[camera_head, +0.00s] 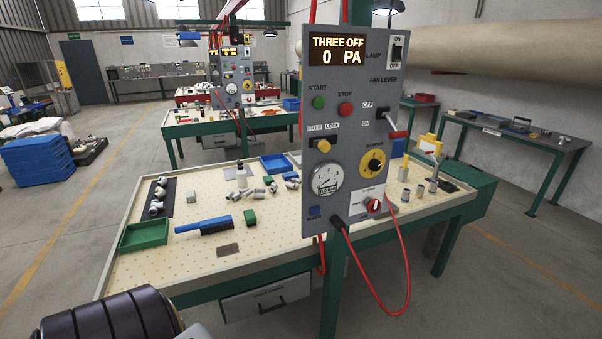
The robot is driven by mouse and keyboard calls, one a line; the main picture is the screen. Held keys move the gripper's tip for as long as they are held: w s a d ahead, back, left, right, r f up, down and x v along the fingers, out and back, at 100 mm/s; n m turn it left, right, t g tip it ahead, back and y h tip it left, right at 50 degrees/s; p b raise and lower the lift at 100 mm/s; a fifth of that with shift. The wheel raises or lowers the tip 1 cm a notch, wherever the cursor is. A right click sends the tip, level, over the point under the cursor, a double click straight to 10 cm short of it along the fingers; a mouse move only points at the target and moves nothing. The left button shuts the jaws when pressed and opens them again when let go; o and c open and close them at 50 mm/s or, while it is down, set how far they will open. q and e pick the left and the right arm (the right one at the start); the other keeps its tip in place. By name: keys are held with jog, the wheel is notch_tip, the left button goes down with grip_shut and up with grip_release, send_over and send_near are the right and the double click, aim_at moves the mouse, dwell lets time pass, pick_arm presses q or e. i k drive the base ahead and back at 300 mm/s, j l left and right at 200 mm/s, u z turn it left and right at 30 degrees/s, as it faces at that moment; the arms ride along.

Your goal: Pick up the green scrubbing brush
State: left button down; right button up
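A small green block (250,217) lies on the perforated cream top of the near workbench (275,237), left of the control panel. It is the likeliest match for the green scrubbing brush, but it is too small to make out bristles. A blue-handled brush (204,226) with a dark underside lies just left of it. Neither of my grippers is in view, and nothing is touching the green block.
A green tray (143,235) sits at the bench's left corner. Metal fittings (240,194) and a blue tray (277,163) lie behind. A dark flat plate (228,250) lies in front. The tall grey control panel (346,125) stands at the bench's front, with red cables (384,311) hanging below.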

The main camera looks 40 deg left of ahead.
aim_at(250, 216)
jog(key=u, duration=1.95)
